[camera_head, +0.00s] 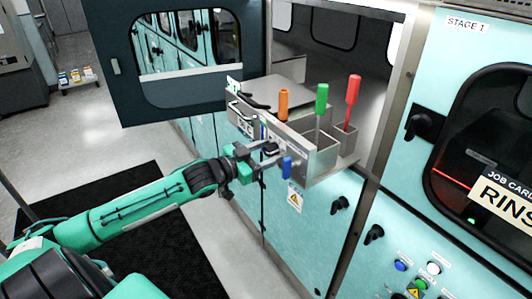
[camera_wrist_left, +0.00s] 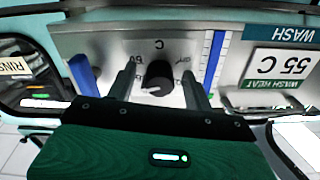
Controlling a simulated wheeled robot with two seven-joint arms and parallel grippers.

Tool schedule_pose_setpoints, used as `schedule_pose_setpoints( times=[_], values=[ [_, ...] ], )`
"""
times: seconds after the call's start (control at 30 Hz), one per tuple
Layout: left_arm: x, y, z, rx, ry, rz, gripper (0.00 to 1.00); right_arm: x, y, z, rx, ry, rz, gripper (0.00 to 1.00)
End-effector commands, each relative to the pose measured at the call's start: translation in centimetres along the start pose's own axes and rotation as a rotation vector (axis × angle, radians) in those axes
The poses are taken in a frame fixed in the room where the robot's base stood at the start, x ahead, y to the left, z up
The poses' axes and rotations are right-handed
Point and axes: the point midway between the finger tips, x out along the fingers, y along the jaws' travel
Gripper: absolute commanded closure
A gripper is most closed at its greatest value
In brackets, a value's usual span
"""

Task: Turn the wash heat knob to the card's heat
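The black wash heat knob (camera_wrist_left: 158,78) sits on a grey panel in the left wrist view, with dial marks around it. The dial print is small and appears turned over; one mark looks like 60. In the head view my left gripper (camera_head: 272,155) is at the panel front and hides the knob. My right gripper is not in view.
Orange (camera_head: 283,104), green (camera_head: 321,100) and red (camera_head: 353,90) handles stand in the open metal bay. A dark open door (camera_head: 115,70) is at the left. Other black knobs (camera_head: 340,204) and a stage 1 window (camera_head: 490,130) are at the right.

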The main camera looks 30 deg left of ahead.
Motion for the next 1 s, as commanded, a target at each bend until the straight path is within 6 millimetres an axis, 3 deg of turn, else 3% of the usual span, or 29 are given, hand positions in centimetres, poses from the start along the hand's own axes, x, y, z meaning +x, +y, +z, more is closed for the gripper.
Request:
schedule_pose_setpoints(
  times=[0.27,1.0],
  values=[
    [-0.6,0.0,0.0,0.001,0.001,0.000,0.48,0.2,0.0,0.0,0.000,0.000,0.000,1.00],
    [-6.9,0.0,0.1,-0.002,-0.001,-0.001,0.48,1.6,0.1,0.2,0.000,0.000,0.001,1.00]
  ],
)
